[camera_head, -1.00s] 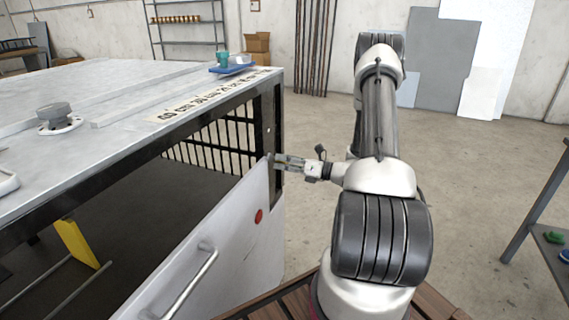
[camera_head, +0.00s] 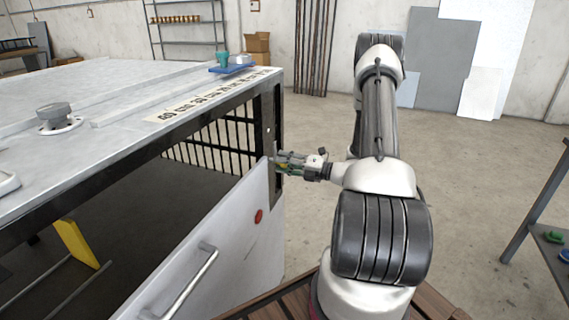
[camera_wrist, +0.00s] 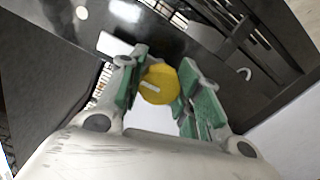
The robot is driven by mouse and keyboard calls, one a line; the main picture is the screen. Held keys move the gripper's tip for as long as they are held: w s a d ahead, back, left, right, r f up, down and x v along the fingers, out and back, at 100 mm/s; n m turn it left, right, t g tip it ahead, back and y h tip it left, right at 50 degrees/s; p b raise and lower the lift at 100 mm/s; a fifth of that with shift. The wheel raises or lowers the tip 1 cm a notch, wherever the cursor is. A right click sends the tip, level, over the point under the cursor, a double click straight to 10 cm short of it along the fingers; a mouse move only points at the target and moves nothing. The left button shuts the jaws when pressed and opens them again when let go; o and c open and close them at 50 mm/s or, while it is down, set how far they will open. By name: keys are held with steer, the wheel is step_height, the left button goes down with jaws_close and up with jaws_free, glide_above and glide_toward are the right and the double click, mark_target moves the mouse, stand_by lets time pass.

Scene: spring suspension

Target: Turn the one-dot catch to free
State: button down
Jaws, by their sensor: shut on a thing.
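A round yellow knob (camera_wrist: 158,85) with a short white bar on its face sits between the green pads of my gripper (camera_wrist: 160,95) in the wrist view. The jaws are shut on it. A single round pale spot (camera_wrist: 81,12) shows on the dark metal nearby, so this looks like the one-dot catch. In the head view my gripper (camera_head: 280,163) is at the dark corner post (camera_head: 273,180) of the bench, by the top corner of the white panel. The knob is largely hidden there by the fingers.
The white panel (camera_head: 225,235) leans out below, with a bar handle (camera_head: 190,285) and a red disc (camera_head: 259,216). A blue tray (camera_head: 232,69) and a grey knob (camera_head: 54,112) are on the bench top (camera_head: 120,75).

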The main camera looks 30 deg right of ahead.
steer(key=shift+m, duration=0.4)
steer(key=c, duration=1)
jaws_free()
steer(key=shift+d, duration=0.1)
steer(key=v, duration=1.2)
